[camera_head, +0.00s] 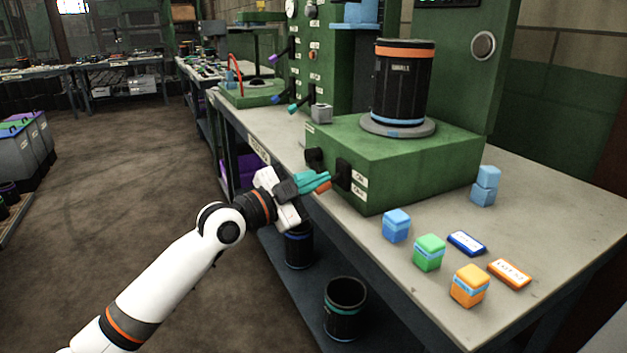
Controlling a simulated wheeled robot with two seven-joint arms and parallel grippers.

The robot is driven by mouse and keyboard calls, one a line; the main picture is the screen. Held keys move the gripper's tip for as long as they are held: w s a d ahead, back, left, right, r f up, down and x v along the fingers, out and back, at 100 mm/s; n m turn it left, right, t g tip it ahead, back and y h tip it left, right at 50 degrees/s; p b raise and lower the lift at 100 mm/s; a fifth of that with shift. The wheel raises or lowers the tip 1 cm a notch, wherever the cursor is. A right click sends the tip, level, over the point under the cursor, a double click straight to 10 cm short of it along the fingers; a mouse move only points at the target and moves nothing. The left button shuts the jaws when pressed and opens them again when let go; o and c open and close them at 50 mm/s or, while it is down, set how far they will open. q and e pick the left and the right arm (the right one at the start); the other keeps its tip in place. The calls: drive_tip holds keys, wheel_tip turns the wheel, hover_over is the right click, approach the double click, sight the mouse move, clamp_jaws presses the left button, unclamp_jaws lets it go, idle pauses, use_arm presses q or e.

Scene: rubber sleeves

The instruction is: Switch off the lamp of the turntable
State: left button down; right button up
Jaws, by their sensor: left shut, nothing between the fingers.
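The turntable is a green box (420,165) with a round grey plate (362,127) on top, and a black sleeve with an orange top band (400,85) stands upright on the plate. A dark switch (343,173) sits on the box's front face beside two small white labels (360,187). A black knob (314,158) is farther left on the same face. My left gripper (327,181) is shut and empty, its teal fingertips right by the switch; I cannot tell if they touch it. I cannot make out a lit lamp. My right gripper is out of view.
Several coloured cubes, including a green one (429,252), and two flat labelled pieces (466,243) lie on the grey table (560,215). A tall green machine (340,60) stands behind. Black sleeves (345,305) stand on the lower shelf.

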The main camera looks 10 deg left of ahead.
use_arm(q)
drive_tip(key=b+v, duration=0.1)
drive_tip(key=v, duration=0.9)
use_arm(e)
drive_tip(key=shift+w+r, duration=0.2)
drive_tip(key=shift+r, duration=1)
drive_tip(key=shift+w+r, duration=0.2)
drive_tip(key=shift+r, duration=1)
use_arm(q)
drive_tip(key=shift+f, duration=0.1)
